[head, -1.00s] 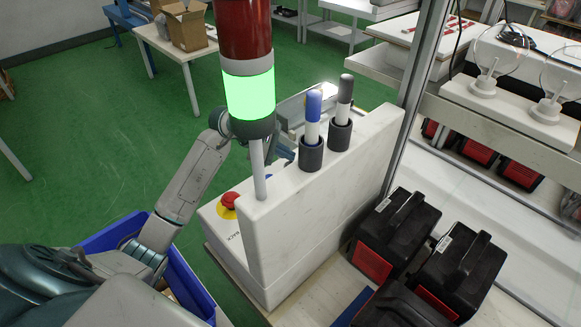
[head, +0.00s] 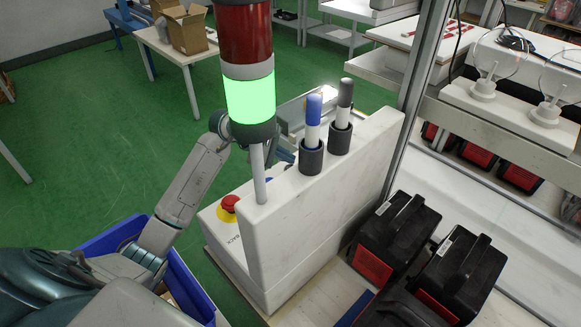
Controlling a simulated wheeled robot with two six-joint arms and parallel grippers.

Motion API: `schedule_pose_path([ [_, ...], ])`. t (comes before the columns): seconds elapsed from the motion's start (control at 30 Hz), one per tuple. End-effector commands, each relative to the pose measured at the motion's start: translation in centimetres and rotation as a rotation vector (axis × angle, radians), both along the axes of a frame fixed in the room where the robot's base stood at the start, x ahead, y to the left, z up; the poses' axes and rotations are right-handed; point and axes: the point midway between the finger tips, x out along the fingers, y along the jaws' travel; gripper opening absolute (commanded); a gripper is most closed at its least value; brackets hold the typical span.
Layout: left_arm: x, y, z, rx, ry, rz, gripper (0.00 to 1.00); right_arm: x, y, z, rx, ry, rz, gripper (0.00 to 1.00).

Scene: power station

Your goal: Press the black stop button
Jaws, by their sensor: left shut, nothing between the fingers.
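The white control box (head: 222,229) stands at the table edge behind an upright white panel (head: 330,205). A red mushroom button (head: 229,202) on a yellow ring sits on its top, and a sliver of blue shows beside the panel. No black stop button is visible; the panel hides much of the box top. My left arm reaches in from the left, behind the signal tower. My left gripper (head: 284,153) shows only in part between the tower and the blue marker, over the far side of the box; it is shut and empty. My right gripper is not in view.
The signal tower (head: 249,95), lit green, stands on a pole on the panel. A blue marker (head: 314,110) and a grey marker (head: 344,100) stand in black holders. Black-and-red battery packs (head: 390,235) lie at right. A blue bin (head: 190,285) is below my left arm.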

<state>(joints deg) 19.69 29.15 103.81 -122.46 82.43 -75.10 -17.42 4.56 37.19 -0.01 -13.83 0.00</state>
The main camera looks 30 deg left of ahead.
Motion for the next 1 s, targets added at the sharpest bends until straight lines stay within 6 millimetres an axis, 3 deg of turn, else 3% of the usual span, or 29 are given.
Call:
schedule_pose_path([
  [0.77, 0.0, 0.0, -0.02, 0.0, 0.0, 0.0, 0.0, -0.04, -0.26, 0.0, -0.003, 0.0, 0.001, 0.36],
  [1.0, 0.01, 0.0, -0.57, 0.0, -0.001, 0.0, 0.0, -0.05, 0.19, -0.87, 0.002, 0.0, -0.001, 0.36],
])
